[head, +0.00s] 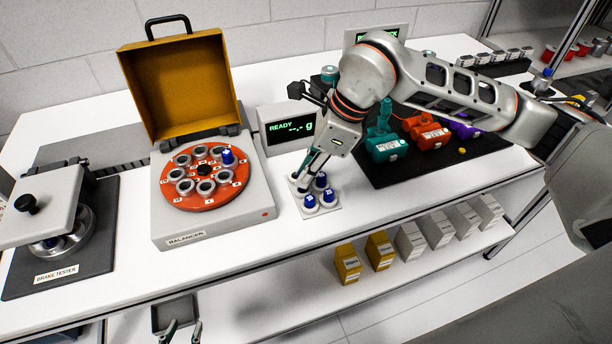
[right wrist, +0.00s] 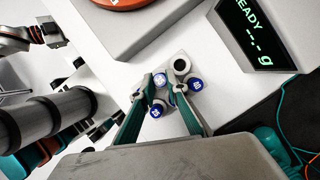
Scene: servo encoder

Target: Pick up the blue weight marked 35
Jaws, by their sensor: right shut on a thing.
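Several blue-topped weights stand in a cluster on a small white tray (head: 333,211). Two front weights, one on the left (head: 310,202) and one on the right (head: 328,197), and another behind them (head: 321,180) show in the head view. My right gripper (head: 310,172) reaches down over the tray's back left. In the right wrist view its teal fingers (right wrist: 165,88) are shut on a blue weight (right wrist: 173,98), partly hidden by a finger. I cannot read its number, so I cannot tell which is 35. My left gripper (head: 182,330) is open and empty at the bottom edge.
The balancer (head: 255,213), with an orange disc of cups and one blue weight (head: 227,157), stands left of the tray. A scale display (head: 290,127) reading READY is behind. A black mat (head: 385,175) with motors lies right. The brake tester (head: 60,265) is far left.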

